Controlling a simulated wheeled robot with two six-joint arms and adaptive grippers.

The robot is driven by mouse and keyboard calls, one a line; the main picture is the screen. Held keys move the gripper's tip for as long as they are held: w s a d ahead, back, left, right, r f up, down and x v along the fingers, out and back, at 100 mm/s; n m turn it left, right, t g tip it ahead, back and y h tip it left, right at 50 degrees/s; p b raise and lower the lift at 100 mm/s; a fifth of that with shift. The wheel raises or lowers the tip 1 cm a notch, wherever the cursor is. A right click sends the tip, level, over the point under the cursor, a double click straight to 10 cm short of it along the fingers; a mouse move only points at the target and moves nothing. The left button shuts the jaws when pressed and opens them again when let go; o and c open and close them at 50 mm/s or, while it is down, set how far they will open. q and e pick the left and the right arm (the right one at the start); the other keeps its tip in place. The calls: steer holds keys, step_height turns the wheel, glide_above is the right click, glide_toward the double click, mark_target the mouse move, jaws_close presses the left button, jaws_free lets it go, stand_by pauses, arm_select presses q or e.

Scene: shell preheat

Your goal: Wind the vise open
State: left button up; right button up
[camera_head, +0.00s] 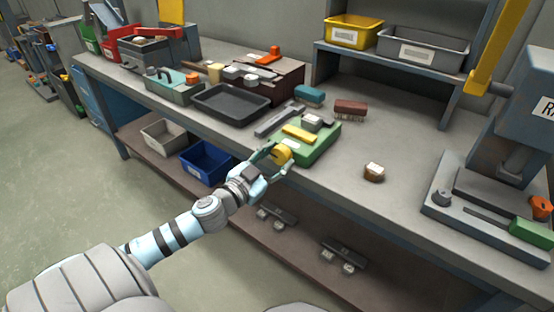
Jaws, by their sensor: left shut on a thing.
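The vise (319,146) looks like a low green block near the front edge of the bench, with a yellow bar and a small pale grey block on top. A round yellow handle (283,153) is on its front left side. My left gripper (279,158) reaches up from the lower left and is shut on this yellow handle. The fingers hide part of the handle. I cannot tell from this view how wide the vise jaws stand. My right gripper is not in view.
A black tray (231,104) and a teal box (174,87) lie to the left on the bench (330,185). Brushes (350,108) stand behind the vise. A small brown-and-white item (374,172) and a large press (490,200) are to the right. Bins (205,161) sit below.

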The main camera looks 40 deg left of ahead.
arm_select(q)
steer(key=shift+r+n, duration=0.15)
steer(key=shift+n, duration=0.25)
steer(key=o, duration=1.2)
steer(key=shift+c, duration=0.2)
steer(key=s, duration=1.2)
steer(key=shift+d, duration=0.15)
